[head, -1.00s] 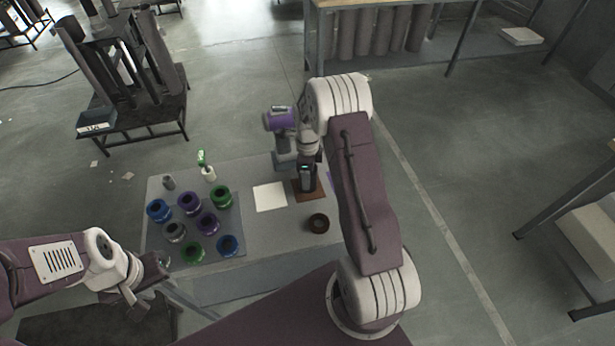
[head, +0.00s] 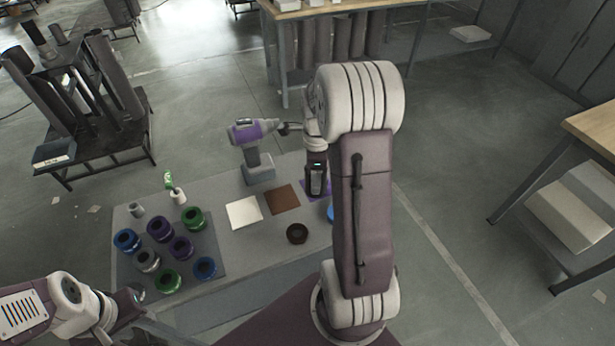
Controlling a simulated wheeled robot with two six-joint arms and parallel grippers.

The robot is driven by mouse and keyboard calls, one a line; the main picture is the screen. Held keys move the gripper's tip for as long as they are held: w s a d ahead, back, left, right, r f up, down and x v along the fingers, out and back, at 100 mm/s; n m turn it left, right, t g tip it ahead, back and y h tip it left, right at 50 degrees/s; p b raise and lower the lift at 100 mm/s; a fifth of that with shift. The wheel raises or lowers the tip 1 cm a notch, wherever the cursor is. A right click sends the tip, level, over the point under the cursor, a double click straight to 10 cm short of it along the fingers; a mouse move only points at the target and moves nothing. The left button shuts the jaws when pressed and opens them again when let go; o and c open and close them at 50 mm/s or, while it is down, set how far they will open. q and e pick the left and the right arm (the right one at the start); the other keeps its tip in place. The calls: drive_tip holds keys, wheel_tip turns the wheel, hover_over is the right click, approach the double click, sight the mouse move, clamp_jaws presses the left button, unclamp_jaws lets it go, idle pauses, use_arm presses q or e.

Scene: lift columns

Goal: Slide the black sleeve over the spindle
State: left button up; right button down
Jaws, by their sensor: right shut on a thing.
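A purple and grey tool (head: 245,131) stands on a grey block (head: 258,170) at the table's back. A dark tip (head: 288,128) shows at its right end, perhaps the spindle; my arm stands close beside it. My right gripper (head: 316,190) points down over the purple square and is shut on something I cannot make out. A dark ring (head: 297,233) lies on the table left of it; I cannot tell whether it is the black sleeve. A grey-black ring (head: 148,260) lies among coloured rings. My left gripper (head: 132,300) is at the lower left, its jaw opening unclear.
Blue, purple and green rings sit on a dark mat (head: 217,258). White (head: 243,212), brown (head: 282,198) and purple (head: 305,184) squares lie on the table. A white pot (head: 178,197) and small grey cylinder (head: 136,210) stand behind the mat. A blue thing (head: 330,212) is mostly hidden by my arm.

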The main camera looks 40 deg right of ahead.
wheel_tip(320, 180, up, 6)
drive_tip(key=p, duration=0.5)
drive_tip(key=shift+p, duration=0.3)
